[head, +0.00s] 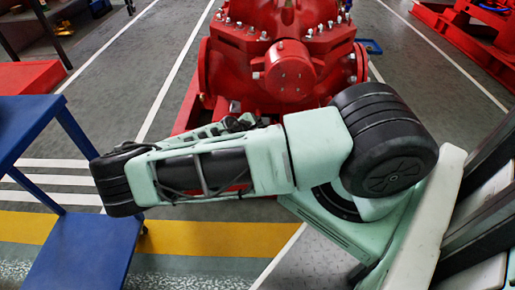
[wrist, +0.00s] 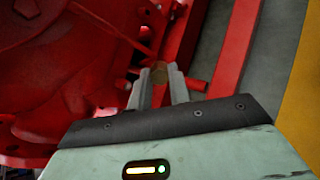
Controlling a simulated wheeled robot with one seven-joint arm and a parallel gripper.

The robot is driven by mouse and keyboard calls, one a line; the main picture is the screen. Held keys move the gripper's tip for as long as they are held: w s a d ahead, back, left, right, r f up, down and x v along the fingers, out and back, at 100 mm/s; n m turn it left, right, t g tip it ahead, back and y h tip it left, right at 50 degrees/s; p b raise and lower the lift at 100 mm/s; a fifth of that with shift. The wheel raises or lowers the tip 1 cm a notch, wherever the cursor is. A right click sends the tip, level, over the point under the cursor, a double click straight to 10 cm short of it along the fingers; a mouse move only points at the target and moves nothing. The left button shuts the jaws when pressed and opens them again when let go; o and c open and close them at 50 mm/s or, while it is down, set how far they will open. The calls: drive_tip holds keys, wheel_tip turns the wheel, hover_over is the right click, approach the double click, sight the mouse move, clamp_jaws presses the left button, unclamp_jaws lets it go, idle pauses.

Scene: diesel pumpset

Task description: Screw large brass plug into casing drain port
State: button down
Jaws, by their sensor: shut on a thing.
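In the wrist view, my gripper (wrist: 158,82) is shut on the large brass plug (wrist: 158,71), a small dull brown-gold piece between the fingertips. The red pump casing (wrist: 75,60) fills the left of that view, close beside the fingers. The casing also shows in the head view (head: 290,70), beyond my arm. I cannot make out the drain port in either view. I cannot tell whether the plug touches the casing. In the head view, my arm hides the plug and the casing's lower part.
A red base rail (wrist: 236,50) runs beside the casing in the wrist view, with grey floor to its right. In the head view, a blue stand (head: 75,250) is at the left and more red machinery (head: 470,35) at the upper right.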

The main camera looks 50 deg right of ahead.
drive_tip(key=w+d+f+n+t+h+b, duration=0.2)
drive_tip(key=w+d+f+n+t+b, duration=0.2)
drive_tip(key=b, duration=1.5)
drive_tip(key=w+f+n+t, duration=0.3)
drive_tip(key=f+t, duration=0.3)
drive_tip(key=t, duration=0.2)
drive_tip(key=shift+f+n, duration=0.4)
drive_tip(key=shift+n, duration=0.4)
drive_tip(key=shift+a+b, duration=0.2)
drive_tip(key=shift+b, duration=0.1)
drive_tip(key=w+d+n, duration=0.1)
drive_tip(key=n, duration=0.3)
drive_tip(key=w+d+n, duration=0.1)
drive_tip(key=d+n, duration=0.1)
drive_tip(key=n, duration=0.2)
drive_tip(key=w+d+n, duration=0.1)
drive_tip(key=n, duration=0.3)
drive_tip(key=shift+w+d+b, duration=0.25)
drive_tip(key=shift+w+b, duration=0.05)
drive_tip(key=shift+w, duration=0.05)
drive_tip(key=shift+b, duration=0.65)
